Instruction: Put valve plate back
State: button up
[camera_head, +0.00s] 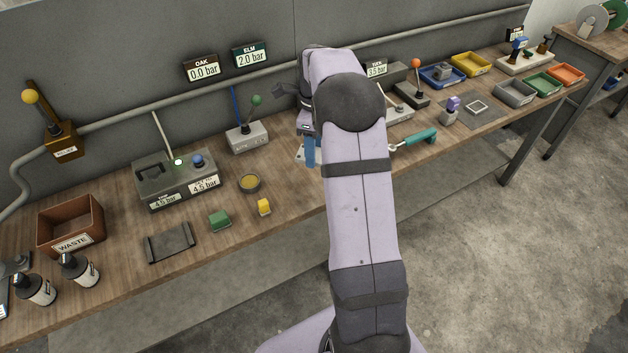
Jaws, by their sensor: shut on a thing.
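My gripper (310,155) is at the middle of the bench, mostly hidden behind my own arm. It points down, with a blue part showing at its lower end. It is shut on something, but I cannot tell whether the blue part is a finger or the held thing. A small pale piece (299,154) shows just left of the blue part, low over the bench. I cannot identify the valve plate for certain. A dark mat with a pale square outline (476,107) lies on the right of the bench.
Right are a teal-handled tool (415,139) and a purple-topped piece (451,110). A waste bin (71,226) stands far left.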

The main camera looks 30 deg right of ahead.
aim_at(314, 182)
jog(key=shift+f+p, duration=1.15)
jog(key=shift+f, duration=3.75)
jog(key=shift+f, duration=0.1)
jog(key=o, duration=1.2)
jog(key=shift+f, duration=0.1)
notch_tip(314, 182, up, 12)
jog(key=b, duration=0.2)
jog(key=shift+r+b, duration=0.2)
jog(key=shift+b, duration=0.2)
